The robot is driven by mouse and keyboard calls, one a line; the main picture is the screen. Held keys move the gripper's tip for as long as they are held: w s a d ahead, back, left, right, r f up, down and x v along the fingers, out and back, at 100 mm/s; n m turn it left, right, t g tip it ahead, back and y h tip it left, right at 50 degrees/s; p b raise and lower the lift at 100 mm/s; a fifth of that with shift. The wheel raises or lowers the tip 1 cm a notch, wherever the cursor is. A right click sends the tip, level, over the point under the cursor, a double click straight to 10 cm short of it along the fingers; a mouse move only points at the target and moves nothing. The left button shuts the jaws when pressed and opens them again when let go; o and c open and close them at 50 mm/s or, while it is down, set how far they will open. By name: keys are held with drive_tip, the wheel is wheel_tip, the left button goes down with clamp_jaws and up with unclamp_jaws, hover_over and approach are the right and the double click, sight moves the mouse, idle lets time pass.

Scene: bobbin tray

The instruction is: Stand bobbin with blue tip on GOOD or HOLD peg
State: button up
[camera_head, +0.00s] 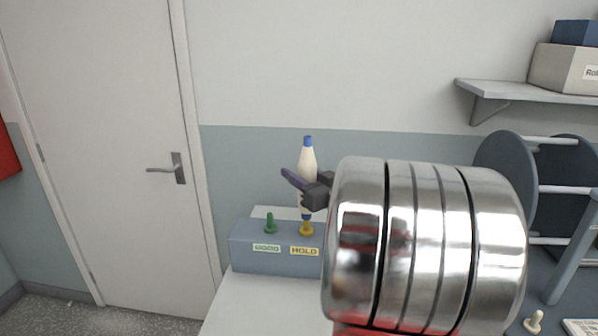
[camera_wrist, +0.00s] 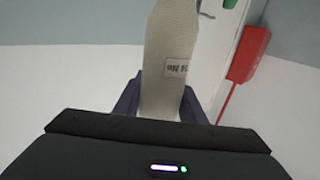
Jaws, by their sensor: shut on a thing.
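The bobbin (camera_head: 307,164) is cream with a blue tip and stands upright, tip up, in the head view. My gripper (camera_head: 303,186) is shut around its lower body from the right. The bobbin's foot is over the yellow HOLD peg (camera_head: 306,229); I cannot tell whether it is on the peg or just above it. The green GOOD peg (camera_head: 270,224) to the left is bare. In the wrist view the bobbin (camera_wrist: 172,60) with a small printed label is between my gripper's dark fingers (camera_wrist: 160,100).
The pegs belong to a blue-grey block (camera_head: 250,260) with GOOD and HOLD labels on a pale table (camera_head: 235,305). A dark rack (camera_head: 510,165) stands at the right. A small cream piece (camera_head: 534,322) is at bottom right. My arm hides the middle.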

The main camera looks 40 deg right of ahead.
drive_tip(key=shift+f, duration=1.85)
drive_tip(key=o, duration=1.3)
drive_tip(key=s, duration=0.4)
drive_tip(key=s+a, duration=0.1)
drive_tip(key=s, duration=0.4)
drive_tip(key=s+a, duration=0.1)
drive_tip(key=s, duration=0.3)
drive_tip(key=shift+s+a+f, duration=0.1)
drive_tip(key=shift+s+a, duration=0.1)
drive_tip(key=shift+s, duration=0.1)
